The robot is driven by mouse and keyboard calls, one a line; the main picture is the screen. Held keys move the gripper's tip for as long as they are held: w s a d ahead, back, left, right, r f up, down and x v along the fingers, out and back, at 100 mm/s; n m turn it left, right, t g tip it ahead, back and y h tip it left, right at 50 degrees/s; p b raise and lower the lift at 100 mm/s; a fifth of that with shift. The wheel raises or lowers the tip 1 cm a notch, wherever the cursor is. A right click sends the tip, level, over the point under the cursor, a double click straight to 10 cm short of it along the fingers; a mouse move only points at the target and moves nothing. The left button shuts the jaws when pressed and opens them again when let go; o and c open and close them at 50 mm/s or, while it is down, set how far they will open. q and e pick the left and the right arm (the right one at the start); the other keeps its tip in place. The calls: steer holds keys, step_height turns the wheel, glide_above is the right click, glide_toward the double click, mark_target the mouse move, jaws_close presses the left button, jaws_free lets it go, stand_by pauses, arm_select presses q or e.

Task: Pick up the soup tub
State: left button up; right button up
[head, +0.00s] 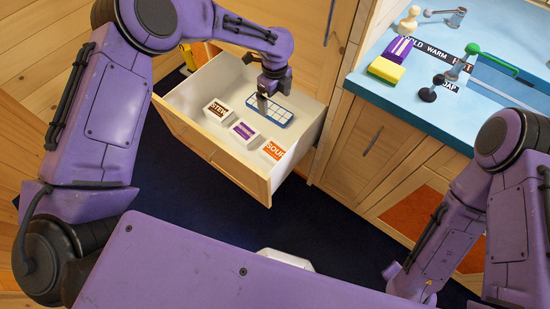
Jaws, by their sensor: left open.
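The soup tub (272,152) is a small white tub with an orange lid label reading "SOUP". It sits in the open drawer (228,162), near the front right corner. My left gripper (264,104) points down into the drawer, open, behind the soup tub and apart from it. It is over or beside the left end of a blue tray with white cells (275,112); I cannot tell whether it touches the tray. My right arm is folded at the right edge, and its gripper does not show.
A tub with a purple label (243,131) and one with a brown label (217,110) stand left of the soup tub in the drawer. The drawer walls surround them. A blue counter (410,100) with sponge (386,70) and taps is at the right. Dark floor lies in front.

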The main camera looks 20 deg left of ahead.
arm_select(q)
steer(key=b, duration=2.3)
glide_above(275, 151)
step_height(275, 151, down, 25)
steer(key=shift+w+r, duration=0.15)
steer(key=shift+f, duration=0.3)
steer(key=f, duration=0.5)
steer(key=f+b, duration=0.1)
steer(key=f, duration=0.3)
steer(key=shift+s+f, duration=0.2)
steer(key=shift+f, duration=0.15)
steer(key=shift+r, duration=0.1)
steer(key=c, duration=1)
